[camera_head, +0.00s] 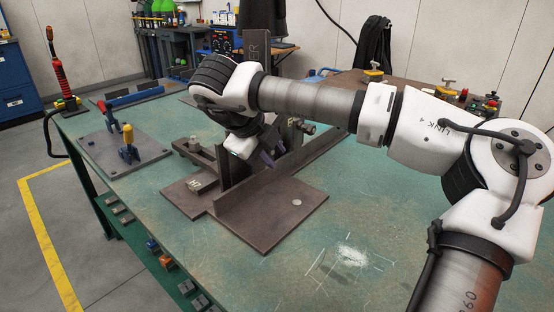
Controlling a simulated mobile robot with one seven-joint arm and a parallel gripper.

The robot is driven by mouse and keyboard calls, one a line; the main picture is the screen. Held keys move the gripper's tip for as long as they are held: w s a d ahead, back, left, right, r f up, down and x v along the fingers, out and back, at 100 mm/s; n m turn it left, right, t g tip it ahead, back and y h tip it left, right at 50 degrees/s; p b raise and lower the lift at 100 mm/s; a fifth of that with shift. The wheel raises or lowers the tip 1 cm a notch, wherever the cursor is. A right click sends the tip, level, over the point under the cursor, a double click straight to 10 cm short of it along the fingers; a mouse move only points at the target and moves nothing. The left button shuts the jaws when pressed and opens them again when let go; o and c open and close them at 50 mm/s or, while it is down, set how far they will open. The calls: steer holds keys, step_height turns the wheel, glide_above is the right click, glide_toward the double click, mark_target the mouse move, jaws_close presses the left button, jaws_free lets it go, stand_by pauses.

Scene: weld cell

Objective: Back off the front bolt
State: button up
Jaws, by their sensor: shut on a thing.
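The brown steel fixture (300,215) sits mid-bench, with a long upright flange (240,195) along its plate. My gripper (268,158) reaches down over the fixture, at the upper part of its upright steel. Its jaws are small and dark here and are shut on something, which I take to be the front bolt. The bolt itself is hidden by the gripper and cannot be made out. A small bolt-like metal part (308,128) shows at the fixture's back right, apart from the jaws.
A plate with a blue and yellow toggle clamp (127,150) stands at left. A red-handled tool (60,82) stands behind it at the bench corner. The green bench top (400,240) is clear at front right. A brown side table (400,83) stands behind my arm.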

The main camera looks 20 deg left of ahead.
steer(key=shift+t+h+b, duration=0.3)
steer(key=shift+t+b, duration=0.4)
steer(key=shift+b, duration=0.45)
steer(key=o, duration=0.6)
steer(key=shift+o, duration=0.2)
steer(key=shift+r, duration=0.1)
steer(key=p+v, duration=0.2)
steer(key=v, duration=0.3)
steer(key=shift+c, duration=0.2)
